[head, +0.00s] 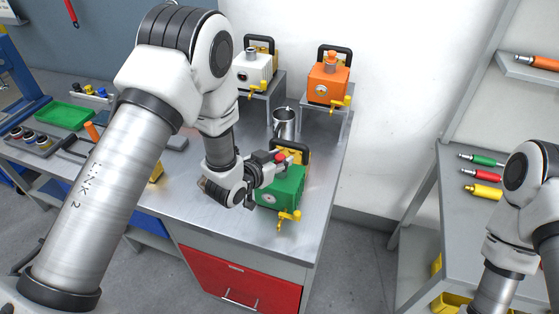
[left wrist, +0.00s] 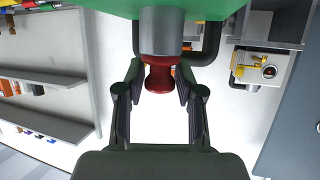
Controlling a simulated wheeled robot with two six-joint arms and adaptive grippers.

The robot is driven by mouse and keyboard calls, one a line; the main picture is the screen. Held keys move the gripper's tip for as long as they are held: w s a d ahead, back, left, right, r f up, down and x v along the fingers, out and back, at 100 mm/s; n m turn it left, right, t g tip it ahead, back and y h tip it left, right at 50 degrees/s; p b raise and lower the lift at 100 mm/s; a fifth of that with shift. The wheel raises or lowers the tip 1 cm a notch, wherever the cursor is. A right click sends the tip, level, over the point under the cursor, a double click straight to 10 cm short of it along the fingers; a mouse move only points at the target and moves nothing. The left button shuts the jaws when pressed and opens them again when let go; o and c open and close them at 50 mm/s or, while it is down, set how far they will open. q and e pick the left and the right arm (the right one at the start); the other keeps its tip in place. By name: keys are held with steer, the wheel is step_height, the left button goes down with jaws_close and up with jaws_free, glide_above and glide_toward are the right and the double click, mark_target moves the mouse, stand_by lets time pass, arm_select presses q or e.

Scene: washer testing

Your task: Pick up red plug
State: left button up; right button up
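The green pump (head: 283,190) stands on the metal workbench, with a black handle and a yellow tap. The red plug (head: 281,157) is at its top. My left gripper (head: 277,166) reaches in from the left at plug height. In the left wrist view, the red plug (left wrist: 158,80) shows below a grey cylindrical neck, between the two fingertips of my left gripper (left wrist: 160,80). The fingers are apart, one on each side of the plug, with narrow gaps visible. My right arm shows at the right edge, but its gripper is out of view.
A white pump (head: 255,68) and an orange pump (head: 328,83) stand on raised stands behind. A metal mug (head: 284,123) stands close behind the green pump. The front right bench top is clear.

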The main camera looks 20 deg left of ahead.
arm_select(q)
steer(key=shift+d, duration=0.1)
steer(key=shift+c, duration=0.7)
